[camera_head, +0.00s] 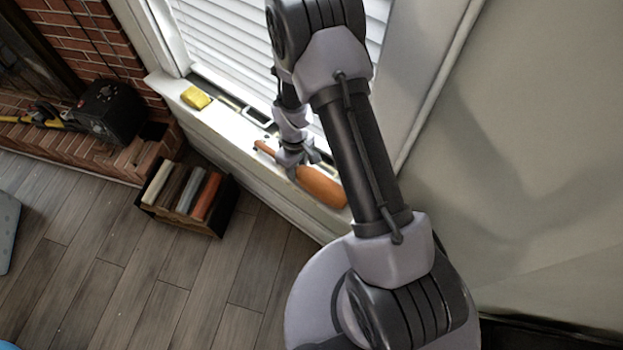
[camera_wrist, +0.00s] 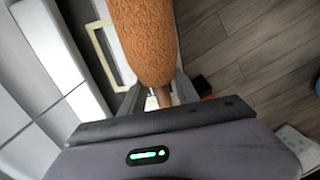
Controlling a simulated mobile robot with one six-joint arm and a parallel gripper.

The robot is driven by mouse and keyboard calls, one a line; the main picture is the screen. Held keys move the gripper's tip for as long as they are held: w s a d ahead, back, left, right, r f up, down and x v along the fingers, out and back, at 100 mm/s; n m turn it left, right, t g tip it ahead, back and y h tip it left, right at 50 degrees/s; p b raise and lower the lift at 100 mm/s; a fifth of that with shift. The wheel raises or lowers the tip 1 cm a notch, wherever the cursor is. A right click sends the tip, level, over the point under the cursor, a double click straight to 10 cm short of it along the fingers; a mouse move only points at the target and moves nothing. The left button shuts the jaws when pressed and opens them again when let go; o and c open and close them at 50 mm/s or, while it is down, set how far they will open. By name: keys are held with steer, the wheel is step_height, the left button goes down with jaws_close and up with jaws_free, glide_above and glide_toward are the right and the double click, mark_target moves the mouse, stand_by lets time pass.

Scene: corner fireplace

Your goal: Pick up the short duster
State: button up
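The short duster has an orange fluffy head (camera_head: 321,186) and a thin orange-brown handle (camera_head: 266,149). In the head view it lies along the white window sill (camera_head: 240,150), with its handle pointing up and left. My gripper (camera_head: 302,164) is over the duster, where the handle meets the head. In the wrist view the fluffy head (camera_wrist: 146,40) fills the top middle, and the handle (camera_wrist: 164,97) runs down between my two fingers (camera_wrist: 158,95). The fingers stand apart, with a gap visible on the handle's left side. The lower handle is hidden behind my gripper body.
A yellow sponge-like block (camera_head: 196,98) sits on the sill's left part. A dark box of books (camera_head: 187,196) stands on the wood floor below. A black case (camera_head: 110,110) rests on the brick hearth. Window blinds (camera_head: 225,40) rise close behind the sill. The floor at lower left is mostly clear.

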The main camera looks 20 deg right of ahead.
jaws_close()
steer(key=shift+r, duration=0.1)
steer(key=shift+r, duration=0.3)
steer(key=r+p, duration=0.2)
steer(key=r, duration=0.1)
steer(key=shift+s+a+r, duration=0.1)
steer(key=shift+s+a, duration=0.05)
steer(key=shift+a, duration=0.05)
steer(key=s+a+r+p, duration=0.1)
steer(key=s+a+p, duration=0.1)
steer(key=s+a, duration=0.8)
steer(key=shift+s+a, duration=0.3)
steer(key=shift+a, duration=0.4)
steer(key=shift+o, duration=2)
jaws_free()
steer(key=c, duration=0.5)
